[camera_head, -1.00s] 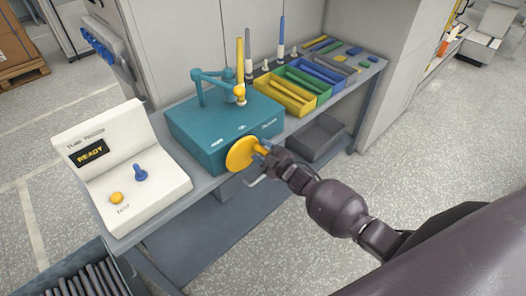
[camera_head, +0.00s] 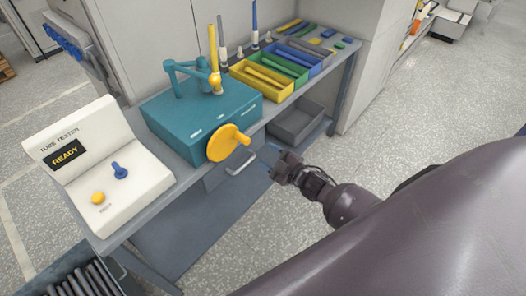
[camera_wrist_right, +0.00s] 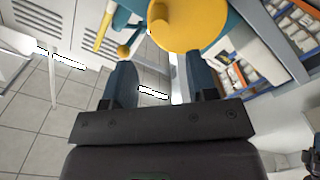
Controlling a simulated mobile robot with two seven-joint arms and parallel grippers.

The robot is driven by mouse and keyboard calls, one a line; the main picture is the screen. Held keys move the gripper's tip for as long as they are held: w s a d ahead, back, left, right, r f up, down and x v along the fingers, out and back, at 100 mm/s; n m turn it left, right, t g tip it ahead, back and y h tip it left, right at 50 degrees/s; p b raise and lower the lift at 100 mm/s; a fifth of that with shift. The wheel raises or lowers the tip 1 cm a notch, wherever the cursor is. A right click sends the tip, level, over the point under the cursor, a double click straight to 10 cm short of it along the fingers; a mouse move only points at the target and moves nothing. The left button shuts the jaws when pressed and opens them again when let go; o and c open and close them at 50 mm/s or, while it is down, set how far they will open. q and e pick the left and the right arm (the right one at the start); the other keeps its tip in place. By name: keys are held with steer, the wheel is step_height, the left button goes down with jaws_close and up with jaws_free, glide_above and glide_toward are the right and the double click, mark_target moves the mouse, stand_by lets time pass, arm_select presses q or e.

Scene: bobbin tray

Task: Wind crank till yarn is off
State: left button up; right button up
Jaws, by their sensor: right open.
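The yellow crank wheel (camera_head: 221,144) with its short handle (camera_head: 243,139) is on the front of the teal winder box (camera_head: 190,122). A tall yellow tube (camera_head: 213,50) stands upright on top of the box, beside the teal arm (camera_head: 180,70). I cannot make out yarn on it. My right gripper (camera_head: 268,155) is open and empty, a short way right of the crank and apart from it. In the right wrist view the crank wheel (camera_wrist_right: 200,25) shows beyond the open fingers (camera_wrist_right: 160,78). My left gripper is not in view.
A white tube tester (camera_head: 115,175) reading READY stands left of the winder. Yellow (camera_head: 255,87), green and blue trays line the bench to the right. A drawer handle (camera_head: 241,162) is below the crank. A grey bin (camera_head: 296,124) sits on the lower shelf. A crate of rods is at bottom left.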

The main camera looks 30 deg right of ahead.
mark_target(244, 139)
stand_by(0.3)
step_height(244, 139, down, 5)
steer(key=n+b, duration=1)
steer(key=w+a+r+n, duration=0.1)
steer(key=w+n, duration=0.2)
steer(key=n, duration=0.2)
steer(key=w+a+r+n, duration=0.1)
steer(key=w+r+n, duration=0.1)
steer(key=n, duration=0.4)
steer(key=w+a+r+n, duration=0.1)
steer(key=w+n, duration=0.3)
steer(key=n, duration=0.2)
steer(key=shift+r, duration=0.4)
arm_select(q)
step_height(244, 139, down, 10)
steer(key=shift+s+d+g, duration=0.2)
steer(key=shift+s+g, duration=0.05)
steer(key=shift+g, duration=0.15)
arm_select(e)
steer(key=shift+w+a, duration=0.25)
steer(key=shift+w, duration=0.3)
